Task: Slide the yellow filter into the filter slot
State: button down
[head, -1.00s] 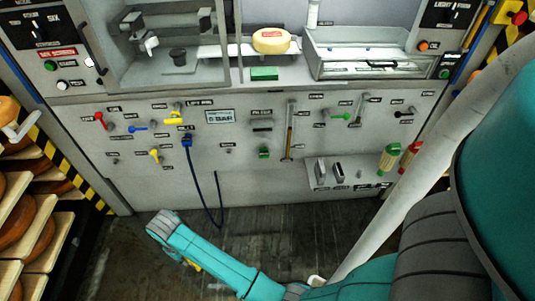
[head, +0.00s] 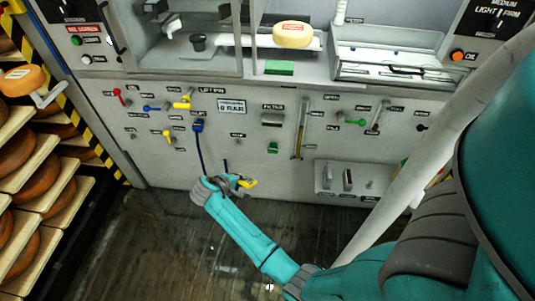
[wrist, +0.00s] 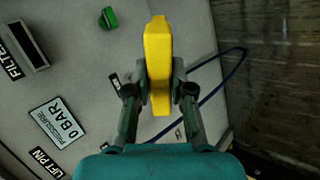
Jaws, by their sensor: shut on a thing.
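The yellow filter (head: 248,183) is a flat block held in my gripper (head: 236,182), in front of the lower part of the grey machine panel. In the wrist view the filter (wrist: 158,55) stands upright between the two fingers of my gripper (wrist: 159,84), which are shut on it. The filter slot (head: 272,119) is a dark opening under the FILTER label, above and to the right of my gripper. In the wrist view the slot (wrist: 27,45) is at the upper left, apart from the filter.
A green knob (wrist: 108,18) sits on the panel near the slot. A blue hose (head: 201,150) hangs beside my gripper. The 0 BAR display (head: 232,106) and coloured levers are to the left of the slot. Shelves of cheese wheels (head: 35,190) stand at the left.

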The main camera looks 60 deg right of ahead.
jog(key=s+d+r+n+t+h, duration=0.4)
jog(key=s+d+r+t+h, duration=0.2)
jog(key=d, duration=0.4)
jog(key=shift+s+d+r+n+t+h, duration=0.15)
jog(key=shift+d+r+n+t+h, duration=0.4)
jog(key=shift+r, duration=0.8)
jog(key=shift+s+a, duration=0.1)
jog(key=shift+a, duration=0.1)
jog(key=shift+m, duration=0.25)
jog(key=shift+x, duration=2.95)
jog(key=x, duration=0.6)
jog(key=shift+d+r, duration=0.15)
jog(key=shift+d, duration=0.1)
jog(key=c, duration=0.9)
grip_release()
jog(key=shift+c, duration=0.2)
jog(key=shift+a, duration=0.1)
jog(key=v, duration=1.1)
jog(key=shift+a, duration=0.35)
